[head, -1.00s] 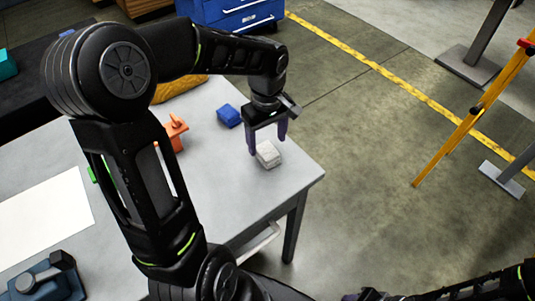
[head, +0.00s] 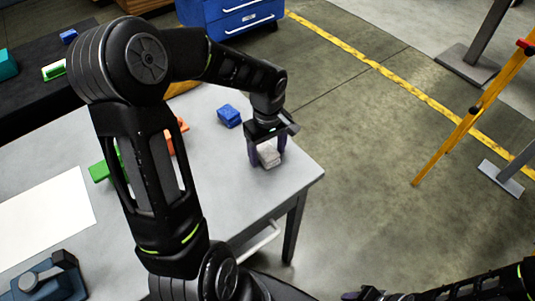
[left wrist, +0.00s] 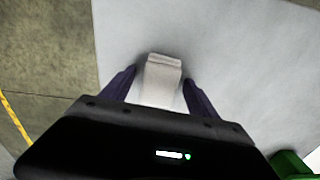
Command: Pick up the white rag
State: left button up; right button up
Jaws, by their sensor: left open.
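The white rag (head: 269,156), a small folded block, lies on the grey table (head: 240,185) near its right corner. In the left wrist view the rag (left wrist: 162,82) sits between the two purple fingers. My left gripper (head: 267,160) is open and low over the rag, with one finger on each side of it. In the left wrist view a gap shows between the rag and the right finger; contact on the left side is hard to tell. My right arm shows at the bottom right, and the state of its gripper is not clear.
An orange object (head: 170,140) and a green object (head: 100,171) are partly behind my left arm. A white sheet (head: 45,215) and a blue-grey tool (head: 50,278) lie at the left.

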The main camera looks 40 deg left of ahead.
aim_at(267, 151)
pick_arm(q)
jog(key=shift+c, duration=0.2)
jog(key=c, duration=1.4)
notch_tip(267, 151, up, 10)
jog(key=shift+r, duration=0.1)
